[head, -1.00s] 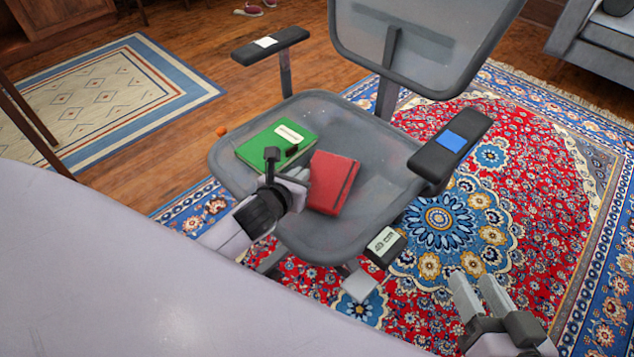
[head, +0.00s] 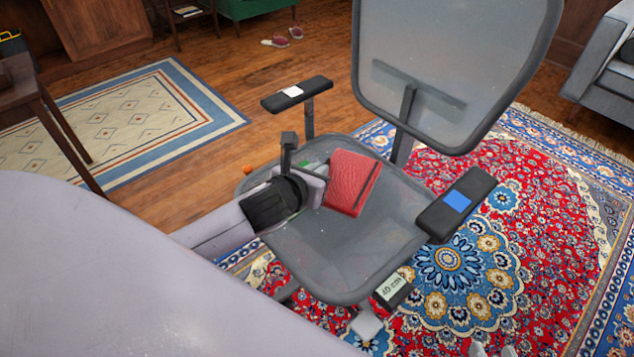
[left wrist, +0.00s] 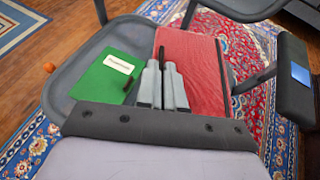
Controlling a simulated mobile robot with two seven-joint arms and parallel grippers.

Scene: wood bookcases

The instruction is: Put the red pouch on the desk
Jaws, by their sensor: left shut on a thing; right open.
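The red pouch (head: 352,183), flat with a dark strap, is tilted above the grey office chair's seat in the head view. My left gripper (head: 318,178) is shut on its left side. In the left wrist view, the pouch (left wrist: 195,75) is beside the closed fingers (left wrist: 162,85). My right gripper (head: 490,350) shows only its fingertips at the bottom edge, open and away from the pouch. A dark wooden table (head: 22,92) stands at the far left; I cannot tell whether it is the desk.
A green book (left wrist: 108,78) with a white label lies on the chair seat (head: 330,265). The chair has armrests, the right one (head: 460,203) with a blue patch. An orange ball (head: 247,169) is left of the seat. Open floor (head: 210,150) lies left of the chair.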

